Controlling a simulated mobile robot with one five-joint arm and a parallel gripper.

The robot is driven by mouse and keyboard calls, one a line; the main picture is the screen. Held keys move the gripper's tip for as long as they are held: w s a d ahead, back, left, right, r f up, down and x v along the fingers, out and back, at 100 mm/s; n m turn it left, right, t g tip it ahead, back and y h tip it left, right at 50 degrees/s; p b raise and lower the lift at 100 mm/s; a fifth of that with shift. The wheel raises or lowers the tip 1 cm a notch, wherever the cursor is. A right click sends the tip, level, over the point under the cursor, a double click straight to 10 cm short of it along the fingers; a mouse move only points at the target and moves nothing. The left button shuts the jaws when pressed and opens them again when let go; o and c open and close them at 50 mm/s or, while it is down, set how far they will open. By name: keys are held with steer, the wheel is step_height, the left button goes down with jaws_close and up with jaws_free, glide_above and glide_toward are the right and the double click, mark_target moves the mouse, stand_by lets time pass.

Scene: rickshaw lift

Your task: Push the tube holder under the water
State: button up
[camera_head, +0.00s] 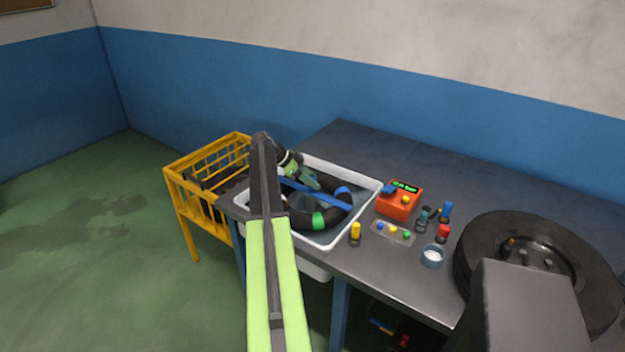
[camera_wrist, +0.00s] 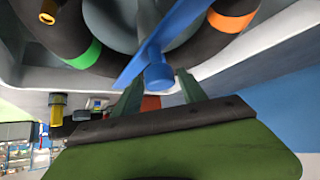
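The tube holder is a long blue bar (camera_head: 328,197) lying across a black inner tube (camera_head: 338,216) in a white water basin (camera_head: 368,191). In the wrist view the bar (camera_wrist: 182,28) runs diagonally, with a round blue knob (camera_wrist: 158,77) on it.
A yellow crate frame (camera_head: 180,190) stands left of the basin. An orange box (camera_head: 400,200), small coloured bottles (camera_head: 445,211), a small cup (camera_head: 432,256) and a yellow-capped bottle (camera_head: 354,234) stand right of it. A large tyre (camera_head: 480,236) lies further right on the grey table (camera_head: 350,140).

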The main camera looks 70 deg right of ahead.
steer(key=c, duration=1)
steer(key=shift+f, duration=0.1)
stand_by(0.5)
